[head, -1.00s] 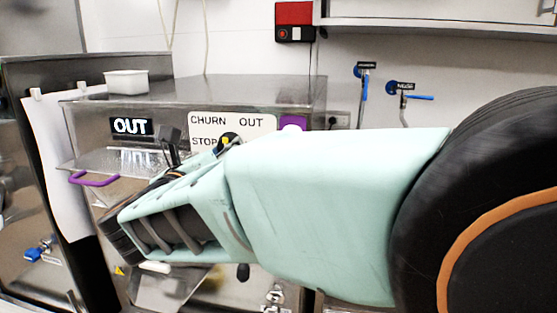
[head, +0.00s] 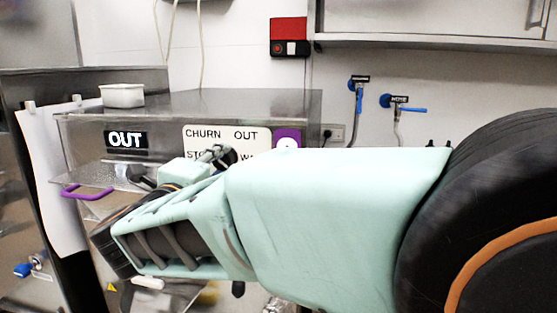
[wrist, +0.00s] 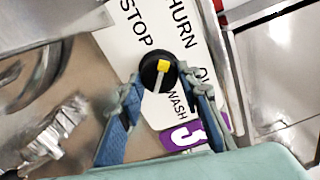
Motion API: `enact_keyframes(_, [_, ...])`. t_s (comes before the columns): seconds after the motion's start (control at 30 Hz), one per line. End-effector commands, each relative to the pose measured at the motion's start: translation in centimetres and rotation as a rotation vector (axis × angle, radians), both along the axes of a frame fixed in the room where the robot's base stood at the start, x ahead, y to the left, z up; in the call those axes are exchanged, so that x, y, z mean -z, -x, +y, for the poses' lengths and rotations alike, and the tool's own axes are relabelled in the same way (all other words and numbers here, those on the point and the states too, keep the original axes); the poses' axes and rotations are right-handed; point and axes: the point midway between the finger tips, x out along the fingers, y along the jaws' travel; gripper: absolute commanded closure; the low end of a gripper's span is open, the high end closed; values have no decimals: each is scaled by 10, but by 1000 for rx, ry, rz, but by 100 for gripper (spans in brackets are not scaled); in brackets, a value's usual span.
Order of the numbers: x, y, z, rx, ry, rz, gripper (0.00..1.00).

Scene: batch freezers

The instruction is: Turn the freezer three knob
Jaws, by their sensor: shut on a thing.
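The freezer three knob (wrist: 158,75) is round and black, with a yellow mark and a pale pointer line. It sits on a white plate (wrist: 131,48) lettered CHURN, OUT, STOP and WASH, beside a purple label with a 3 (wrist: 186,136). My gripper (wrist: 160,85) is shut on the knob, one blue-grey finger on each side of it. In the head view my gripper (head: 217,156) is at the knob (head: 230,157), partly covering it. The purple label (head: 288,139) shows to the right of the plate (head: 213,135). My arm hides the lower front of the freezer.
The steel freezer top (head: 230,103) holds a white tub (head: 122,95) at its left. An OUT label (head: 125,140) and a purple handle (head: 86,192) are left of the plate. Blue-levered taps (head: 402,103) and a red-black switch box (head: 289,37) are on the wall.

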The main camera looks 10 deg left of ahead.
Motion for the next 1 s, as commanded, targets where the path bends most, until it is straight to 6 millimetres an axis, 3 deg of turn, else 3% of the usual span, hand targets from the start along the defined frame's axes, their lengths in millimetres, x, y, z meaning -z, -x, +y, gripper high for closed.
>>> enact_keyframes(0.5, [-3, 0, 0, 1, 464, 37, 92])
enact_keyframes(1.0, [-2, 0, 0, 1, 689, 54, 92])
